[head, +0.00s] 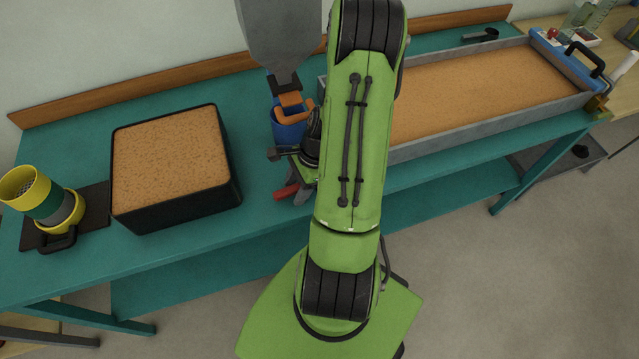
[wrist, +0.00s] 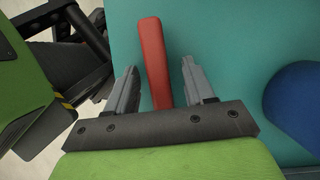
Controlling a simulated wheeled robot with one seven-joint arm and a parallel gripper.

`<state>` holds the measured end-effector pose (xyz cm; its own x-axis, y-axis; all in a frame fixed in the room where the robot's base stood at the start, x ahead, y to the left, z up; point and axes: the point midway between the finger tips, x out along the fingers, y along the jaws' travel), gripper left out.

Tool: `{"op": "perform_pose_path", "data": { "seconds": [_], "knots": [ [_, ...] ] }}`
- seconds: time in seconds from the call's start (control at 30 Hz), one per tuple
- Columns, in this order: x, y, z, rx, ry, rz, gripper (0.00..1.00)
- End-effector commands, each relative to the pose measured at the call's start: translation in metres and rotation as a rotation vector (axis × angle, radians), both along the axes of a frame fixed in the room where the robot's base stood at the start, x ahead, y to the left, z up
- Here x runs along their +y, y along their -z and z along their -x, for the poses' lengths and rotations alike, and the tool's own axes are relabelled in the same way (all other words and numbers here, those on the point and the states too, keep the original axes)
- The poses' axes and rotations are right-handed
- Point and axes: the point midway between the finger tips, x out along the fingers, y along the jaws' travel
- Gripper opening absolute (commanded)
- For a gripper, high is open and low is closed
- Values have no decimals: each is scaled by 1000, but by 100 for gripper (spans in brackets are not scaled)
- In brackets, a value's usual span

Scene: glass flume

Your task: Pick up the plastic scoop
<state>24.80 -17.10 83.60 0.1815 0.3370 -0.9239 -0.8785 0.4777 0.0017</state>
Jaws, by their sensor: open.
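A flat red bar (wrist: 153,50), like a handle, lies on the teal bench. In the wrist view it runs between the two fingers, without visible contact. In the head view its end (head: 286,190) shows left of my gripper; the rest is hidden by my arm, so I cannot tell if it belongs to a scoop. My gripper (wrist: 158,68) is open, with one grey finger each side of the bar; in the head view it is mostly hidden. A small black scoop-shaped thing (head: 480,36) lies at the bench's far right back.
A blue pot (head: 288,130) with orange pieces stands close by; its blue side shows in the wrist view (wrist: 296,98). A long sand-filled trough (head: 440,142) is right.

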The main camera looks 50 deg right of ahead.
Motion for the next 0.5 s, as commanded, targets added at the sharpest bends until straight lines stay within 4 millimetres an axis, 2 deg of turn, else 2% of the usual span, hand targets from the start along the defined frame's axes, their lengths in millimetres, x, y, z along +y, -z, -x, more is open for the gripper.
{"op": "perform_pose_path", "data": {
  "seconds": [0.13, 0.4, 0.5],
  "knots": [
    [0, -1, 0, -1, 0, 0, 53],
    [0, -1, 0, -1, 0, 0, 12],
    [0, -2, 0, -1, -1, 1, 0]
  ]
}}
